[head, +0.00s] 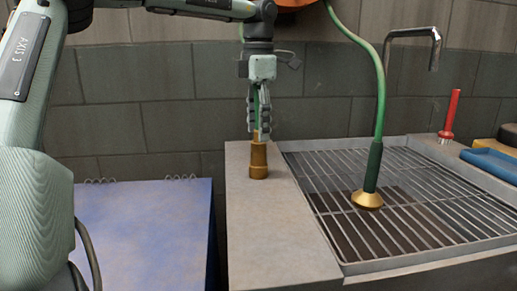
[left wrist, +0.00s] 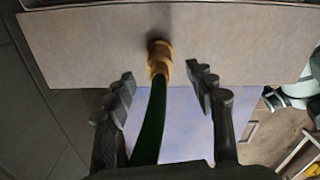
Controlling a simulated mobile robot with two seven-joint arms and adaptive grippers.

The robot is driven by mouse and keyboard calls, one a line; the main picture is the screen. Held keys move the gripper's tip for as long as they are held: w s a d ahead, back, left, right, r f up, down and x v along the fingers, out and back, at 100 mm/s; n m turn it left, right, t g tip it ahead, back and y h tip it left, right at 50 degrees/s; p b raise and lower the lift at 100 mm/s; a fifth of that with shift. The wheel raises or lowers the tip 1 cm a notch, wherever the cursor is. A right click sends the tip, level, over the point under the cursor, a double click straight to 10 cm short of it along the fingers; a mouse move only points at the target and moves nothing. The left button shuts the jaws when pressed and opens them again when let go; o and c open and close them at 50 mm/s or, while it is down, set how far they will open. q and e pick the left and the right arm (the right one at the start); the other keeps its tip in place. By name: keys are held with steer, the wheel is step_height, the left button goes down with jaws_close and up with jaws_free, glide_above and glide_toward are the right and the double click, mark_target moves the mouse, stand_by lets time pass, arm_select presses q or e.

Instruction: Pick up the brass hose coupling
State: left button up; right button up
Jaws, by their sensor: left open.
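The brass hose coupling (head: 258,160) stands upright on the grey ledge (head: 270,235) beside the sink. A narrower brass part rises from its top. My left gripper (head: 258,134) points down just above it, fingers apart. In the left wrist view the coupling (left wrist: 158,58) lies slightly beyond the gap between the open fingertips of the left gripper (left wrist: 161,80). A dark green hose (left wrist: 151,125) runs between the fingers toward the coupling. The fingers partly hide the hose in the head view. My right gripper is not in view.
A sink grate (head: 420,215) lies to the right, with a green-hosed brass nozzle (head: 367,200) on it and a metal faucet (head: 434,50) behind. A red-handled brush (head: 451,112) and blue tray (head: 492,163) are farther right. A blue surface (head: 145,235) is at left; a block wall stands behind.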

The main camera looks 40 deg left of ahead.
mark_target(258, 151)
arm_select(q)
step_height(258, 151, down, 2)
steer(key=shift+f, duration=0.2)
jaws_close()
stand_by(0.4)
steer(key=shift+r, duration=0.1)
